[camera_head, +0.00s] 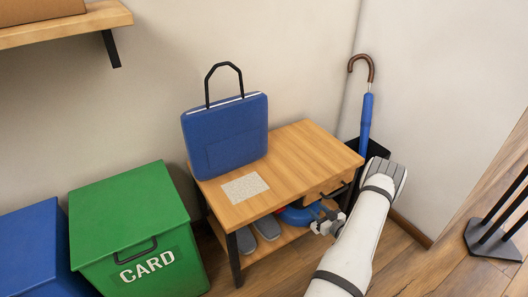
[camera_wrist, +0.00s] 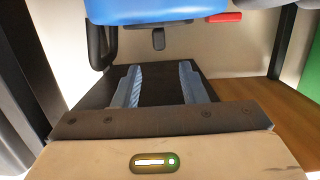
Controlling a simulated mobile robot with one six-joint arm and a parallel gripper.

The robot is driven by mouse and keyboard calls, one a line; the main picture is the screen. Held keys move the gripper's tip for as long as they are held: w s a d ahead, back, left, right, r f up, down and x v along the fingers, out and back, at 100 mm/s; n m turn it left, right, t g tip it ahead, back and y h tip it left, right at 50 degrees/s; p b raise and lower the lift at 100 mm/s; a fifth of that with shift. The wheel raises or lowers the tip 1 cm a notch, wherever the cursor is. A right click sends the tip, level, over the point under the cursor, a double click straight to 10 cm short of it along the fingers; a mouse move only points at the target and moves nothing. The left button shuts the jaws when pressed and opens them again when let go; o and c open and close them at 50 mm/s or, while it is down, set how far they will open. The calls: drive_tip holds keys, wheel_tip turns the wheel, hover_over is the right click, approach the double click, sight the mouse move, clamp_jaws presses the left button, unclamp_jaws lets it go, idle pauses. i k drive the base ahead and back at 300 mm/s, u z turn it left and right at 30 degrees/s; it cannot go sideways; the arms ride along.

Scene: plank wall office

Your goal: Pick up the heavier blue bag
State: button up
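A blue bag (camera_head: 225,137) with a raised black loop handle stands upright on the wooden table, at its back left. A second blue object (camera_head: 297,216) sits low under the tabletop, mostly hidden by the table and my arm; I cannot tell whether it is a bag. In the wrist view a blue object (camera_wrist: 165,9) with a small red part fills the top edge, beyond my fingertips. My gripper (camera_head: 326,222) is by the table's right front, low down. In the wrist view my gripper (camera_wrist: 160,82) has its fingers apart, with nothing seen between them.
A speckled light sheet (camera_head: 245,187) lies on the tabletop. Grey shoes (camera_head: 267,228) are on the lower shelf. A green CARD bin (camera_head: 135,225) and blue bin (camera_head: 38,255) stand left. A blue umbrella (camera_head: 366,118) stands behind right. A black stand (camera_head: 490,240) is far right.

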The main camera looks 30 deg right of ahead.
sight(222, 137)
drive_tip(key=z, duration=0.05)
drive_tip(key=k, duration=1)
drive_tip(key=u, duration=0.05)
